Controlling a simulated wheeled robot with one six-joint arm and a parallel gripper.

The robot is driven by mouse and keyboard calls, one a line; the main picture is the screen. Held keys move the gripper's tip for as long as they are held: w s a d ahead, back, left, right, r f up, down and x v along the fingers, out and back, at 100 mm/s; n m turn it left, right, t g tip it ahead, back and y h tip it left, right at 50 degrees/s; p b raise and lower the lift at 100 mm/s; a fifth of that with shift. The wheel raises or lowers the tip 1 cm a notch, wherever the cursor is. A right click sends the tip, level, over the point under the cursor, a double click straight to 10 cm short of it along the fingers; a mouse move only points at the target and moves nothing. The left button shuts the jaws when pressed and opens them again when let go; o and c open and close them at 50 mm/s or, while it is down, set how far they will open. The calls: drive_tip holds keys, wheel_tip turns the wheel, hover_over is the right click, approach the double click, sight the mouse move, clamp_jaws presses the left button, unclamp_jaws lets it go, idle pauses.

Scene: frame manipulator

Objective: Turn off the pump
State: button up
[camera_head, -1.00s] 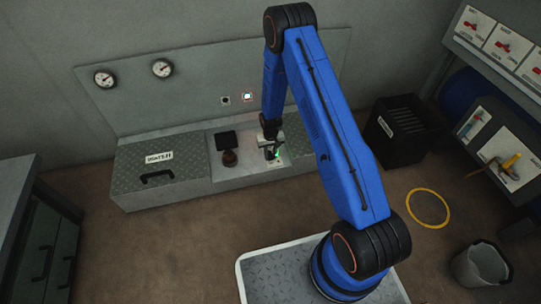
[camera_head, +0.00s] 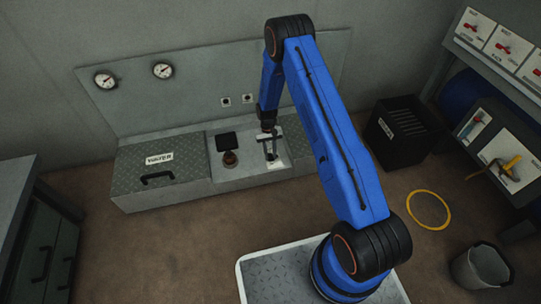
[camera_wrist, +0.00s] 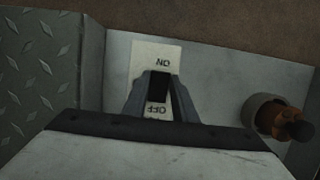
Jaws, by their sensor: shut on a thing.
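My gripper (camera_wrist: 158,92) is shut on the black lever (camera_wrist: 158,86) of a switch on the grey bench. The light switch plate (camera_wrist: 143,58) has an ON label at the top of the wrist view and an OFF label (camera_wrist: 156,110) nearer the gripper's base. Both labels appear upside down. The fingers hide part of the plate and the lever's base. In the head view my gripper (camera_head: 270,144) is over the same plate (camera_head: 277,164). Two small square wall indicators (camera_head: 247,98) behind the bench both look unlit.
A brown-orange knob (camera_wrist: 275,116) stands beside the switch, also seen in the head view (camera_head: 230,158). A hatch marked WATER (camera_head: 160,159) is to the left, with two gauges (camera_head: 105,79) on the wall. A black crate (camera_head: 400,130) stands right of the bench.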

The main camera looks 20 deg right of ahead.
drive_tip(key=o, duration=1)
drive_tip(key=shift+o, duration=0.2)
drive_tip(key=shift+r, duration=0.1)
drive_tip(key=v, duration=1.7)
drive_tip(key=shift+r, duration=0.1)
